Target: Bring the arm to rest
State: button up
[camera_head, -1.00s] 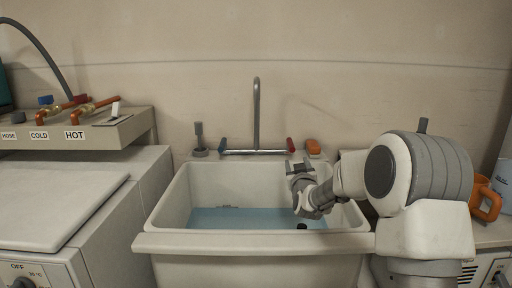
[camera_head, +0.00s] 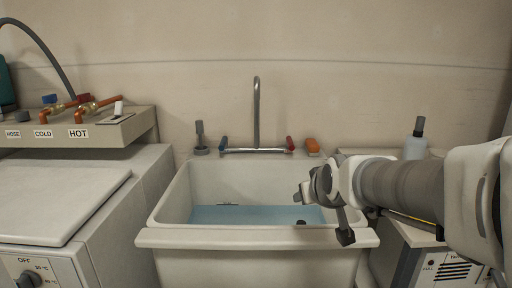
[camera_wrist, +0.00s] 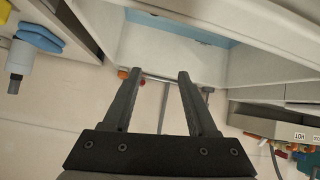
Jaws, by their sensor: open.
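My gripper (camera_head: 323,216) is at the right side of the white sink, above its front rim, with the arm stretched in from the right. In the wrist view my gripper (camera_wrist: 161,74) has its two dark fingers apart with nothing between them. The sink (camera_head: 165,240) holds shallow blue water (camera_head: 258,215), and a small dark thing (camera_head: 301,222) shows near the water's right front.
A tall faucet (camera_head: 256,112) with blue and red handles stands behind the sink. An orange block (camera_head: 312,145) lies at the back right rim. A shelf (camera_head: 130,127) with valves is at left above a white machine (camera_head: 55,205). A bottle (camera_head: 414,142) stands right.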

jog(key=s+d+f+m+g, duration=0.1)
jog(key=s+f+g, duration=0.2)
jog(key=s, duration=0.9)
jog(key=s+d+f+m+g, duration=0.1)
jog(key=s+f+g, duration=0.1)
jog(key=s, duration=1)
notch_tip(320, 180, up, 26)
jog(key=p, duration=2.6)
jog(key=shift+w+f, duration=0.2)
jog(key=shift+w, duration=0.05)
jog(key=shift+d, duration=0.2)
